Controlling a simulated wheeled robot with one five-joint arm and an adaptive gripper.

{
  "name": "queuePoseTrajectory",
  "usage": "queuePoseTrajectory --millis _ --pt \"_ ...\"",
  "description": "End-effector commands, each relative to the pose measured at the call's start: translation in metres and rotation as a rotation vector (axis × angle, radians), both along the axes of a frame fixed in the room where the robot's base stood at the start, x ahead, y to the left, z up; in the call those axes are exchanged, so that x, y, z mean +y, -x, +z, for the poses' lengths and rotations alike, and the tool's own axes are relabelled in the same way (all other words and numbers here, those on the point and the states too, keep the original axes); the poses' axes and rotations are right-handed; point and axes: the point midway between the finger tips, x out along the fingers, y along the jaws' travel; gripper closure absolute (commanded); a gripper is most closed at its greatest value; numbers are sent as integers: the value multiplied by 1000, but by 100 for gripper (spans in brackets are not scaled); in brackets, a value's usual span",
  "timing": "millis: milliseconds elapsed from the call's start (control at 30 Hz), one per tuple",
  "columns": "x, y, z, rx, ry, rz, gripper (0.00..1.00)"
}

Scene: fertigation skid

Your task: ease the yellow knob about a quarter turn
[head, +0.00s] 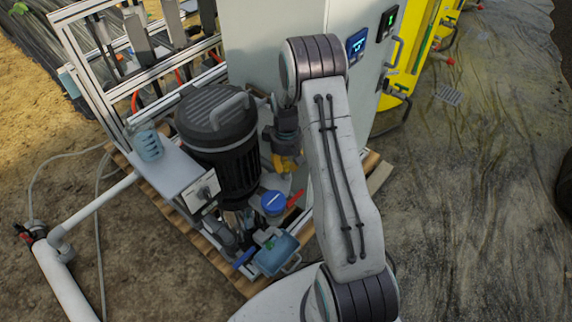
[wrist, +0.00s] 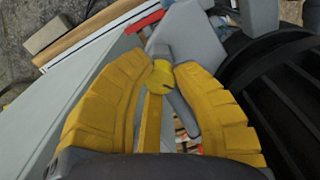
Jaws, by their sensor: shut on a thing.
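The yellow knob (wrist: 158,79) shows in the wrist view between the tips of my gripper's two yellow padded fingers. It has a rounded head and a narrow yellow strip running down from it in the picture. My gripper (wrist: 160,70) is shut on the knob, one finger on each side. In the head view my gripper (head: 287,162) hangs beside the black ribbed motor, low over the skid. The knob cannot be told apart from the yellow fingers there.
The black motor (head: 217,130) stands close left of my gripper; a pale cabinet (head: 262,45) rises behind. A blue-capped part (head: 273,203) and red handle (head: 295,198) lie in front. A grey box (head: 160,165) carries a beaker. Ground at right (head: 470,220) is mostly clear.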

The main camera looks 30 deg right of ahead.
Motion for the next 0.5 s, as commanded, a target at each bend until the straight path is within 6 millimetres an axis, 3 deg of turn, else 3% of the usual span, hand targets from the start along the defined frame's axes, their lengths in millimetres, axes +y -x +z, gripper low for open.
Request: queuePoseTrajectory --millis 500 --pt "0 1 -2 3 -1 487 100"
